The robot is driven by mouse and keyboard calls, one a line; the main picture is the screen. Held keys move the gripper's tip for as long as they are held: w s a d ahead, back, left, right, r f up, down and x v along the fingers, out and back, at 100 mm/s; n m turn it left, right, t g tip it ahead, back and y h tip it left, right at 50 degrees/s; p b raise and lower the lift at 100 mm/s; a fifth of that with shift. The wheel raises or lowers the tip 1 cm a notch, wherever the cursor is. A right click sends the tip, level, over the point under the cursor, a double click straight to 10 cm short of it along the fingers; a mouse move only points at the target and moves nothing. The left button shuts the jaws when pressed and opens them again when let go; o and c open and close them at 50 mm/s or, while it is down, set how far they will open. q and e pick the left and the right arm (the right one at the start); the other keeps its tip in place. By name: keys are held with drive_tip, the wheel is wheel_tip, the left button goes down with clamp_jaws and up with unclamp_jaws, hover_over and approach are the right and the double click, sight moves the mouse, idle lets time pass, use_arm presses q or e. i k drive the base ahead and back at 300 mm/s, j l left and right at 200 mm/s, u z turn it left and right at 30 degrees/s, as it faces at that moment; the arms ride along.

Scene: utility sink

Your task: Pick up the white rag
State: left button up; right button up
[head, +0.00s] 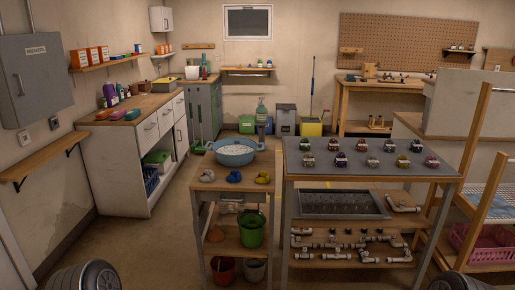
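Three small crumpled cloth-like things lie in a row on the front of the small wooden cart's top. The left one (207,176) is pale, perhaps the white rag, but it is too small to be sure. The middle one is blue (234,177) and the right one is yellow (263,178). Just behind them stands a blue basin (235,160) with whitish, speckled contents. Neither of my grippers is in view; only rounded dark grey parts, probably of my arms, show at the bottom left and bottom right edges.
A grey-topped bench (385,180) with several small coloured items stands right of the cart. A green bucket (251,229) and a red bucket (223,268) sit on the cart's lower shelves. A white cabinet (122,160) lines the left wall. Floor between cabinet and cart is clear.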

sight(208, 175)
drive_tip(key=i+l, duration=0.1)
drive_tip(key=i, duration=2)
drive_tip(key=l+z, duration=0.05)
drive_tip(key=l, duration=0.05)
